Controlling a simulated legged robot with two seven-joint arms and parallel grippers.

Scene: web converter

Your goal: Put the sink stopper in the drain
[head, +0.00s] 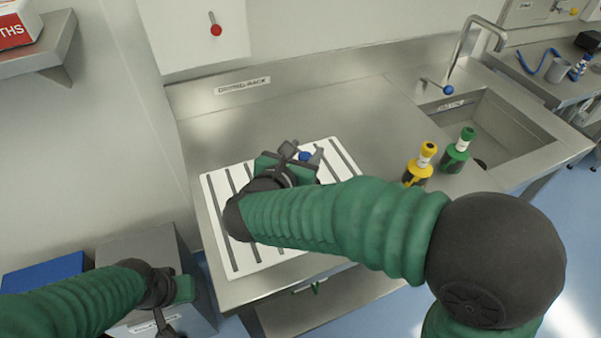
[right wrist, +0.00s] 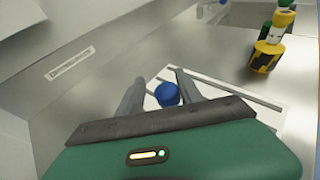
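The blue sink stopper (head: 305,156) is at the far end of the white slatted drying rack (head: 222,200). Its round blue top also shows in the right wrist view (right wrist: 167,94). My right gripper (head: 302,151) is over the rack, its fingers spread on either side of the stopper. It looks open, and I cannot tell whether a finger touches the stopper. The steel sink (head: 500,122) is at the right; I cannot make out its drain clearly. My left gripper (head: 172,312) hangs low at the left, away from the counter; its fingers are unclear.
A yellow bottle (head: 420,165) and a green bottle (head: 458,150) stand on the counter between rack and sink. A faucet (head: 462,50) with a blue-knobbed lever rises behind the sink. The steel counter (head: 350,115) behind the rack is clear. A grey bin stands at lower left.

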